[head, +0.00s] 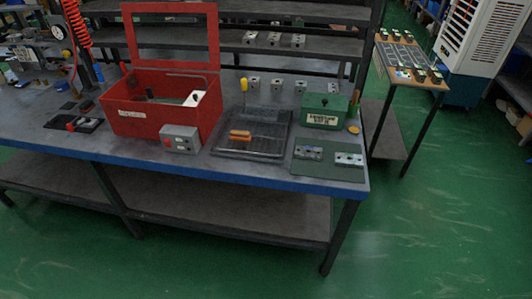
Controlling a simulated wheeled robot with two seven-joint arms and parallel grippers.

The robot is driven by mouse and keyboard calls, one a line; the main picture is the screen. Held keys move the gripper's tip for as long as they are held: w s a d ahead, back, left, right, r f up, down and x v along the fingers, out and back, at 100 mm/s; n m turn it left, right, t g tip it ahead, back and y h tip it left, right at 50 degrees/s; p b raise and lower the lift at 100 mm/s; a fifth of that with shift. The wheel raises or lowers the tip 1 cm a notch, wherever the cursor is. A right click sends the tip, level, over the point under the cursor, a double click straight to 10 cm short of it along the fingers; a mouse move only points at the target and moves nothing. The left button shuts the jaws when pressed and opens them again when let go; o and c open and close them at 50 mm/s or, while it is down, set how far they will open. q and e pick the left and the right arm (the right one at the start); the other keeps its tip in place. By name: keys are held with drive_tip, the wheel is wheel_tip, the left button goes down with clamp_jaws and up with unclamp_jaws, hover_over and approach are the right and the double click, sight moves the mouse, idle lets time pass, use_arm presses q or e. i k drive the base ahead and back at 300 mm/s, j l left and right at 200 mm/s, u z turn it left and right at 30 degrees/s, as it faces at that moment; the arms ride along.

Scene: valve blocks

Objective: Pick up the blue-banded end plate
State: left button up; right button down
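No blue-banded end plate can be told for certain at this size. Two small metal valve-block pieces lie on a dark green mat (325,172) at the right front of the blue-edged bench (250,178): a blue-grey one (308,152) on the left and a paler one (348,159) on the right. Several small grey blocks stand in a row along the back of the bench, one of them a left block (254,84); any colour bands on them are too small to make out. Neither of my grippers is in view.
A red open box (150,122) with its lid up stands left of centre, a grey switch box (180,139) before it. A dark tray (238,151) holds an orange-handled item (240,135). A green box (323,111) stands behind the mat. The green floor (430,240) is clear at right.

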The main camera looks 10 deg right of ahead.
sight(310, 153)
drive_tip(key=u, duration=0.45)
drive_tip(key=l+u, duration=0.15)
drive_tip(key=u, duration=0.8)
drive_tip(key=l+u, duration=0.15)
drive_tip(key=u, duration=0.75)
drive_tip(key=k+l, duration=0.2)
drive_tip(key=l, duration=0.2)
drive_tip(key=k+l, duration=0.15)
drive_tip(key=l, duration=0.25)
drive_tip(key=k+l+u, duration=0.1)
drive_tip(key=l, duration=0.35)
drive_tip(key=k+l, duration=0.45)
drive_tip(key=l, duration=0.3)
drive_tip(key=k+l+u, duration=0.1)
drive_tip(key=l, duration=0.3)
drive_tip(key=k+l, duration=0.5)
drive_tip(key=l, duration=0.25)
